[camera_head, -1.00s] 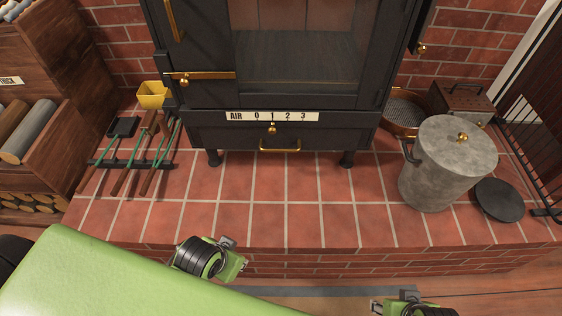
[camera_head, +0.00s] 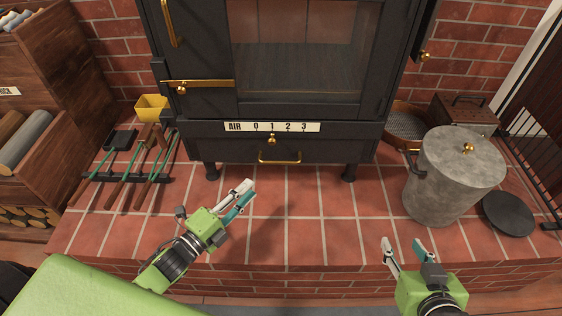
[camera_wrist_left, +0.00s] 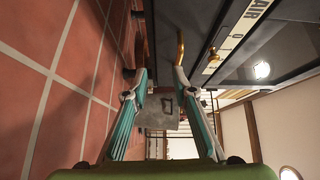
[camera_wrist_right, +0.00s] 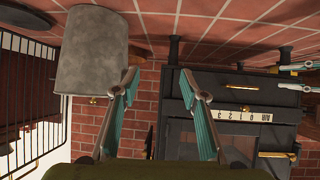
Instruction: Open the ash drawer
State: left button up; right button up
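The ash drawer (camera_head: 225,147) is the dark panel low on the black stove, flush with the stove front. Its brass handle (camera_head: 280,159) is a horizontal bar; it also shows in the left wrist view (camera_wrist_left: 180,48) and the right wrist view (camera_wrist_right: 240,87). My left gripper (camera_head: 248,190) is open and empty, in front of and a little left of the handle, apart from it. In the left wrist view the handle shows just beyond the right-hand finger. My right gripper (camera_head: 402,243) is open and empty over the hearth's front edge, farther from the stove.
A brass knob (camera_head: 272,140) and the AIR scale (camera_head: 270,127) sit just above the handle. A lidded grey bucket (camera_head: 440,190) and a black disc (camera_head: 508,214) stand at right. Fire tools (camera_head: 128,178) lie at left. The tiled hearth (camera_head: 310,220) before the drawer is clear.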

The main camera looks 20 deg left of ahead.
aim_at(281, 162)
pick_arm(q)
jog(key=w+d+r+m+h, duration=0.1)
jog(key=w+d, duration=0.1)
jog(key=w, duration=0.1)
jog(key=w+d+r+m+h+b, duration=0.1)
jog(key=w+d+m, duration=0.1)
jog(key=w, duration=0.2)
jog(key=w+d+r+m+h+b, duration=0.1)
jog(key=w+d, duration=0.2)
jog(key=shift+w+r, duration=0.15)
jog(key=shift+r, duration=0.15)
pick_arm(e)
jog(key=w+a+r+t+y, duration=0.1)
jog(key=w+r+t, duration=0.1)
jog(key=r, duration=0.4)
jog(key=w+a+r+t+y, duration=0.1)
jog(key=w+a+r+t, duration=0.1)
jog(key=r+t, duration=0.2)
notch_tip(281, 162, up, 3)
jog(key=shift+w+r+t, duration=0.15)
jog(key=shift+w+t, duration=0.25)
pick_arm(q)
grip_shut()
